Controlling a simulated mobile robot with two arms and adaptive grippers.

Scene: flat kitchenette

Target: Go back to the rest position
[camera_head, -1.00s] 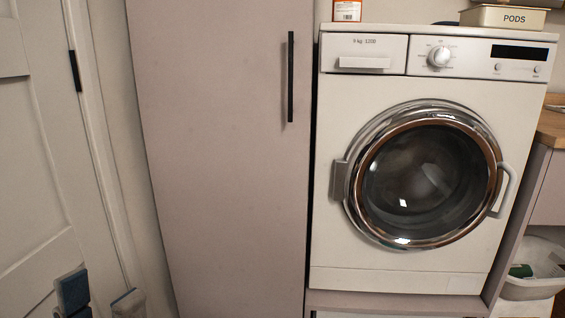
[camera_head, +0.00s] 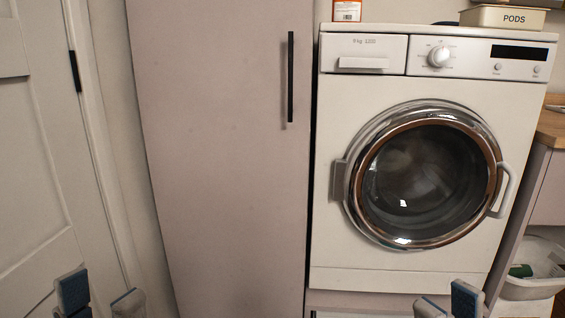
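My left gripper (camera_head: 99,301) shows at the bottom left edge, in front of the white door. Its two blue-padded fingertips stand apart with nothing between them. My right gripper (camera_head: 449,303) shows at the bottom edge below the washing machine. Its two blue-padded fingertips are also apart, with nothing seen between them. The rest of both arms is out of the frame.
A washing machine (camera_head: 325,270) with its round door (camera_head: 420,185) shut stands on a low plinth. A tall cabinet (camera_head: 220,150) with a black handle is shut beside it. A PODS box (camera_head: 503,18) sits on top. A white basket (camera_head: 530,288) stands at right.

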